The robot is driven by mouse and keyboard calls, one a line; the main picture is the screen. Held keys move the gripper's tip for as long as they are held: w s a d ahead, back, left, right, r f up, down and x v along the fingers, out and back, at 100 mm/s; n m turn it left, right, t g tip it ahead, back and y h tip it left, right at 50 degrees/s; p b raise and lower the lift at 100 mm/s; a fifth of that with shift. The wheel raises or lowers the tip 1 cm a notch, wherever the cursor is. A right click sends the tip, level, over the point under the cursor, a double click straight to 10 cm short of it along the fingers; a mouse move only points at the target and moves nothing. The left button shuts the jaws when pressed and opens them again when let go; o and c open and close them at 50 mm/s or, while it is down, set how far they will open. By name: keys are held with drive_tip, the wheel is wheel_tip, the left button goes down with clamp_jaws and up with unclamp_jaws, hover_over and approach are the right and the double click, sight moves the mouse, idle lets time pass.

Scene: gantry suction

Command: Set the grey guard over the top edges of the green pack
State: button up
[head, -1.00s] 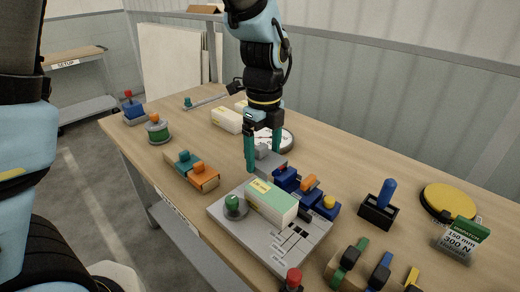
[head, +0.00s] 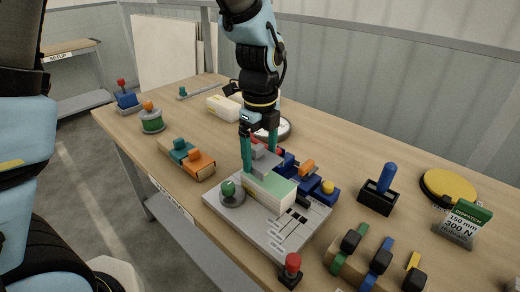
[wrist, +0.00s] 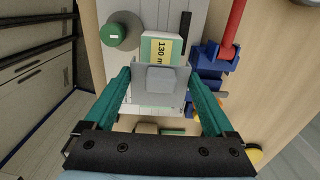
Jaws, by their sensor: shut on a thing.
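The green pack (head: 277,191), a cream block with a green top, lies on the grey fixture plate (head: 231,222). The grey guard (head: 266,162) is between the fingers of my gripper (head: 260,160), which is shut on it. The guard is over the far end of the pack; I cannot tell whether it touches. In the wrist view the guard (wrist: 160,80) covers the middle of the pack, whose "130 m" label (wrist: 162,48) shows beyond it. My gripper's teal fingers (wrist: 160,84) stand on either side of the guard.
A green knob (head: 229,189) stands on the plate close left of the pack. Blue blocks (head: 321,190) with coloured knobs lie close to its right. A red knob (head: 292,263) is at the plate's near corner.

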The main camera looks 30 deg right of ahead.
sight(259, 148)
drive_tip(key=shift+f, duration=0.6)
drive_tip(key=shift+p, duration=0.3)
idle(1.4)
drive_tip(key=shift+f+b, duration=0.9)
drive_tip(key=shift+f, duration=0.7)
drive_tip(key=o, duration=1)
wheel_tip(259, 148, up, 11)
drive_tip(key=shift+f+b, duration=0.1)
drive_tip(key=shift+b, duration=0.55)
